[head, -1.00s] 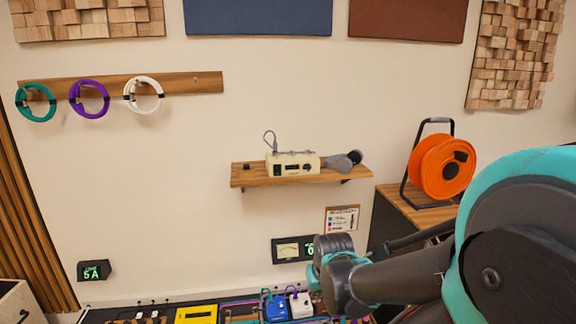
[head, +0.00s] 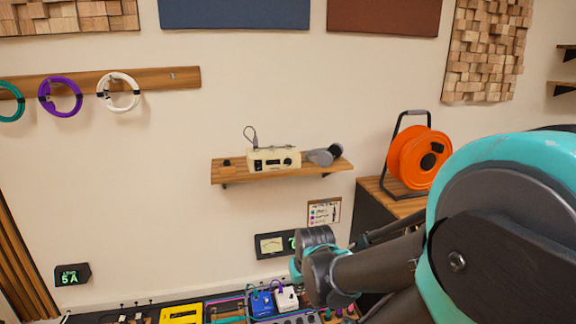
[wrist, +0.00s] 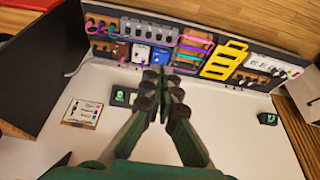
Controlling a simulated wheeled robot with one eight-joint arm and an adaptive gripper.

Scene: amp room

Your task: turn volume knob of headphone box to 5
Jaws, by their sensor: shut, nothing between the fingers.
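The headphone box (head: 270,160) is a small cream box on a wooden wall shelf (head: 230,174) in the head view. It has a dark display and a dark round knob (head: 287,162) at the right of its front face. The knob's setting is too small to read. Grey headphones (head: 322,157) lie beside it on the right. My gripper (wrist: 163,72) shows in the wrist view, with its fingers together and empty, over the pedalboard side of the scene. In the head view my arm is low at the right, below and apart from the shelf. The headphone box is not visible in the wrist view.
A pedalboard (wrist: 200,45) with coloured pedals stands below. An orange cable reel (head: 418,157) sits on a cabinet to the right. A meter panel (head: 272,245) and a small card (head: 324,212) are on the wall under the shelf.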

